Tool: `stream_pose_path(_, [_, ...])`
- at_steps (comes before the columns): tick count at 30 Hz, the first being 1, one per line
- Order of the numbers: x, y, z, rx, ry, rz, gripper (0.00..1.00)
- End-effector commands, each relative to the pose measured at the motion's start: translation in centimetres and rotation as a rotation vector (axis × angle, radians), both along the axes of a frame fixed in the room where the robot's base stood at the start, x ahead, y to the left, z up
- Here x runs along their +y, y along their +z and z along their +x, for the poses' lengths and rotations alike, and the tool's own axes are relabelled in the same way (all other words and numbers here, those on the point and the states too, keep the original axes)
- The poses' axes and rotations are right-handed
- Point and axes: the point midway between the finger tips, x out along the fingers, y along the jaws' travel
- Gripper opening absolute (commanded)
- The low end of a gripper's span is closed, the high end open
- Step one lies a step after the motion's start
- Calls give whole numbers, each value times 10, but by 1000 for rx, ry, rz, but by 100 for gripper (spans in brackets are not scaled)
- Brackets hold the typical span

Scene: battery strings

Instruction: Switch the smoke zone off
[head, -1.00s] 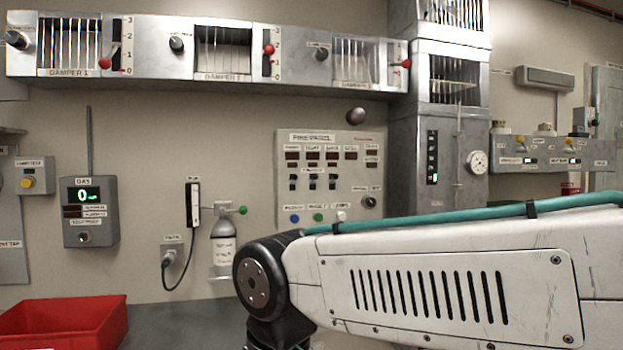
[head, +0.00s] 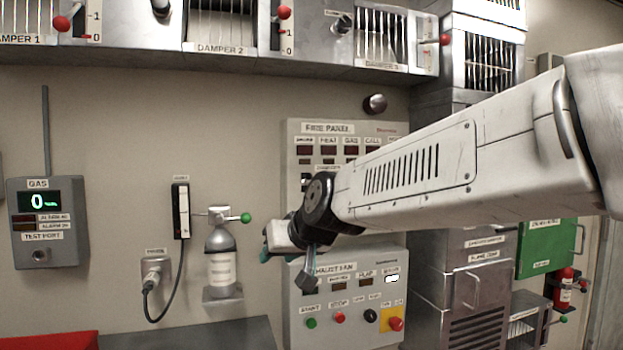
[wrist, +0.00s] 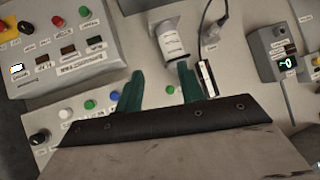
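The fire panel (head: 294,132) is on the wall in the head view, with small dark display windows under labels that seem to read smoke, heat, gas and call. The smoke window (head: 304,149) is at the left. My arm hides most of the switches and buttons below. My gripper (head: 268,248) is in front of the panel's lower left, left of the switch row. In the wrist view, its teal fingers (wrist: 159,88) are apart with nothing between them. That view, turned over, shows the panel's blue button (wrist: 65,113), green button (wrist: 89,104) and black knob (wrist: 40,137); no zone switch shows there.
The exhaust fan panel (head: 297,335) is below the fire panel. A grey cylinder (head: 220,262) with a green knob and a corded handset (head: 181,211) are to the left. Damper boxes (head: 240,65) run above. A round dark knob (head: 375,103) juts out above the fire panel.

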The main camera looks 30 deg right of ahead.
Motion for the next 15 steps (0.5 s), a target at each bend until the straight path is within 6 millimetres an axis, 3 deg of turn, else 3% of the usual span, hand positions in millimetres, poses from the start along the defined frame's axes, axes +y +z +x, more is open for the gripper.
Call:
stream_pose_path(1, [-21, 20, 33, -104, -62, -5, 38])
stream_pose_path(3, [-51, 50, 70, -253, -155, -24, 38])
stream_pose_path(6, [-93, 84, 104, -421, -283, -62, 38])
stream_pose_path(10, [-135, 111, 123, -557, -414, -109, 38])
stream_pose_path(15, [-159, 124, 133, -623, -489, -138, 38])
